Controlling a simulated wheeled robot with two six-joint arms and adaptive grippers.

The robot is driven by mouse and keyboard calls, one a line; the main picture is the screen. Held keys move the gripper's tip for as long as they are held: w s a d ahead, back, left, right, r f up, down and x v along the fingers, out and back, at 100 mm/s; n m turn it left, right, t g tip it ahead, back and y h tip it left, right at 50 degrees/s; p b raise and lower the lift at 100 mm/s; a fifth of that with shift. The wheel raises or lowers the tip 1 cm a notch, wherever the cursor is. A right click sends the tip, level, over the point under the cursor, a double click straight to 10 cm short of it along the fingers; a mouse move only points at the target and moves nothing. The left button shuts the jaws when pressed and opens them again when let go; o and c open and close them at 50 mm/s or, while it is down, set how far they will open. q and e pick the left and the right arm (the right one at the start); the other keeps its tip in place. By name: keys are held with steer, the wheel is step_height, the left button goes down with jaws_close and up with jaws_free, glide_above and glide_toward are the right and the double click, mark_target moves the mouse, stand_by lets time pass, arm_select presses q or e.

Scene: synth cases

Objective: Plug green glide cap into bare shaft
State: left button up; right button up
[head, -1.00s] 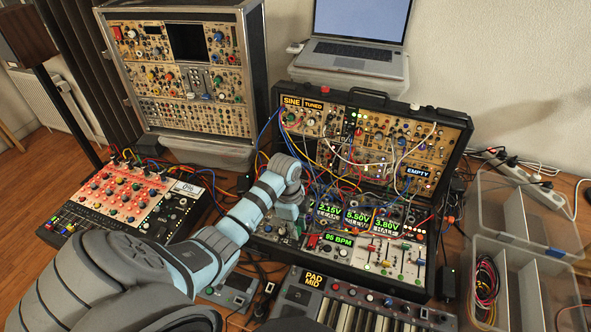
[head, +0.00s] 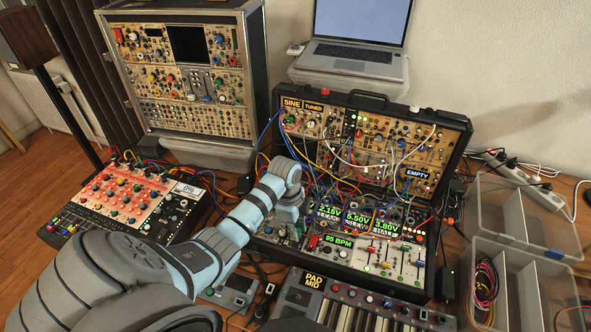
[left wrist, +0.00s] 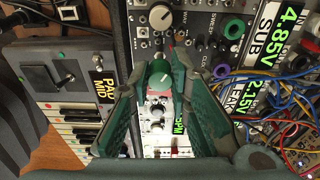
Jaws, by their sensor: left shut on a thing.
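My left gripper (left wrist: 160,68) is shut on the green glide cap (left wrist: 158,75), a round knob cap with a pale pointer line, between its fingertips in the left wrist view. In the head view my left arm reaches over the lower part of the open synth case (head: 435,265); its gripper (head: 290,228) is largely hidden by the wrist and cables there. I cannot make out the bare shaft; the cap and fingers cover part of the panel below. My right gripper is not in view.
Patch cables (left wrist: 285,105) crowd the right. A keyboard (head: 350,302) stands in front of the case. Clear bins (head: 525,290) stand at the right.

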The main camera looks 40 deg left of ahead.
arm_select(q)
steer(key=shift+f+b, duration=0.85)
steer(key=shift+f, duration=0.5)
steer(key=o, duration=0.8)
steer(key=shift+r, duration=0.1)
steer(key=r, duration=0.4)
steer(key=a+r, duration=0.1)
steer(key=r, duration=0.6)
steer(key=shift+s+a+r, duration=0.2)
steer(key=shift+s+r, duration=0.05)
steer(key=shift+r, duration=0.15)
steer(key=shift+f, duration=0.1)
